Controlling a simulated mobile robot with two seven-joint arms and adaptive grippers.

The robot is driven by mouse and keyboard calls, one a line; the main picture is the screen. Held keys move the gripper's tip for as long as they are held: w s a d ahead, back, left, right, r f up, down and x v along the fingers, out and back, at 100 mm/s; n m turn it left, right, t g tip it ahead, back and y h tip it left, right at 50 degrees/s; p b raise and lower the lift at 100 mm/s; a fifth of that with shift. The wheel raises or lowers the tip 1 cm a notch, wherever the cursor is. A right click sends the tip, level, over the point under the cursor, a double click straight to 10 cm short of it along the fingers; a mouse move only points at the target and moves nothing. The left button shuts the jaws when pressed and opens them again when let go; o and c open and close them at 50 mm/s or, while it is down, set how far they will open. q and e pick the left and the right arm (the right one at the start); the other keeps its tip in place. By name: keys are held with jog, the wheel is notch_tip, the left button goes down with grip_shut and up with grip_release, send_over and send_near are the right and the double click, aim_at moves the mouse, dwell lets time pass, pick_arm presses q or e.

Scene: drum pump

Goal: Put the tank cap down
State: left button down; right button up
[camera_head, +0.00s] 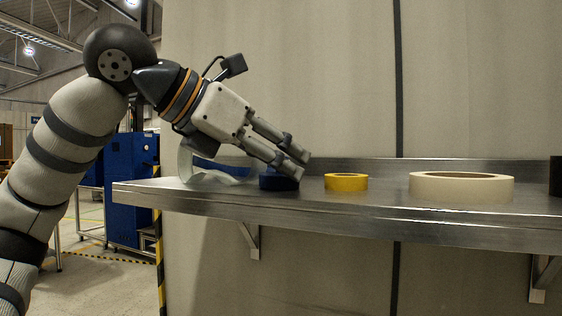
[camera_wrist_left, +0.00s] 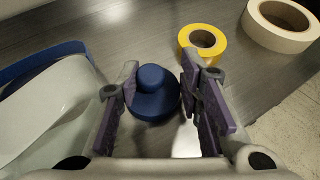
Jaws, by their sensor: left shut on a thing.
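The tank cap (camera_head: 274,183) is a dark blue round piece at the left part of the steel shelf (camera_head: 330,208). In the wrist view the cap (camera_wrist_left: 154,92) shows a wide base with a smaller round top and sits between the two fingers. My left gripper (camera_head: 297,164) reaches down from the left and is shut on the cap; it also shows in the wrist view (camera_wrist_left: 160,75). The cap is at shelf level, and I cannot tell whether its underside touches the steel. The fingers hide part of it. My right gripper is not in view.
A yellow tape roll (camera_head: 346,182) lies just right of the cap, and a large cream tape roll (camera_head: 461,188) lies further right. A white curved item (camera_head: 190,165) with a blue band stands to the left. A dark object (camera_head: 556,176) is cut off at the right edge.

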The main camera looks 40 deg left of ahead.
pick_arm(q)
jog(key=c, duration=1.4)
grip_release()
jog(key=shift+o, duration=0.2)
